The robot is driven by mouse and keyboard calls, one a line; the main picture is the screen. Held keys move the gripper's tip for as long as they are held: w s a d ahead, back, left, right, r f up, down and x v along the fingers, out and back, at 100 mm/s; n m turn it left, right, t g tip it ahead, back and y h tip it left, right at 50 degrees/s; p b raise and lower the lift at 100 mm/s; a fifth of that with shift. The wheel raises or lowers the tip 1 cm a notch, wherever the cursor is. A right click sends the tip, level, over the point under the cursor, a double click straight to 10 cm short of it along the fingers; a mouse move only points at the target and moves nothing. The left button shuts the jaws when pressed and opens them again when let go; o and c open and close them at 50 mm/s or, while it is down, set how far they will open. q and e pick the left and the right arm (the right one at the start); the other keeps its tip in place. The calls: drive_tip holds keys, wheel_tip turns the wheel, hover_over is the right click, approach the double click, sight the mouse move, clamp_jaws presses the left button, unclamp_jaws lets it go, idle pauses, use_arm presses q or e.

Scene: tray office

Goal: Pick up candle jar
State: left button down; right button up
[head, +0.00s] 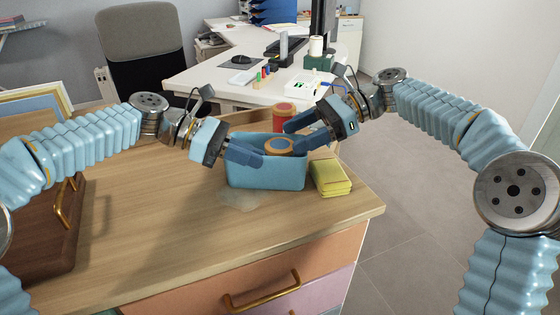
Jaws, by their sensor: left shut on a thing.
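An orange-rimmed round jar (280,146), which looks like the candle jar, sits inside an open blue bin (268,175) on the wooden desk. Only its top shows above the bin's front wall. My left gripper (252,158) is at the bin's left front rim, left of the jar, and appears shut on the bin's wall. Its fingers partly hide that corner. My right gripper (298,132) is over the bin's right side, with its fingers apart, above and right of the jar. I see nothing held between them.
A red round container (284,116) stands behind the jar. A stack of yellow pads (331,178) lies right of the bin, near the desk's right edge. A brown wooden piece with a brass handle (62,205) is at the left. The desk's front middle (160,235) is clear.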

use_arm(q)
drive_tip(key=shift+s+d, duration=0.1)
drive_tip(key=shift+d, duration=0.05)
use_arm(e)
drive_tip(key=x, duration=0.2)
drive_tip(key=shift+s+a+f, duration=0.15)
drive_tip(key=shift+a+f, duration=0.1)
drive_tip(key=shift+f, duration=0.15)
clamp_jaws()
use_arm(q)
drive_tip(key=c, duration=1.2)
unclamp_jaws()
use_arm(e)
wheel_tip(320, 180, up, 10)
drive_tip(key=shift+r, duration=0.25)
drive_tip(key=shift+d, duration=0.1)
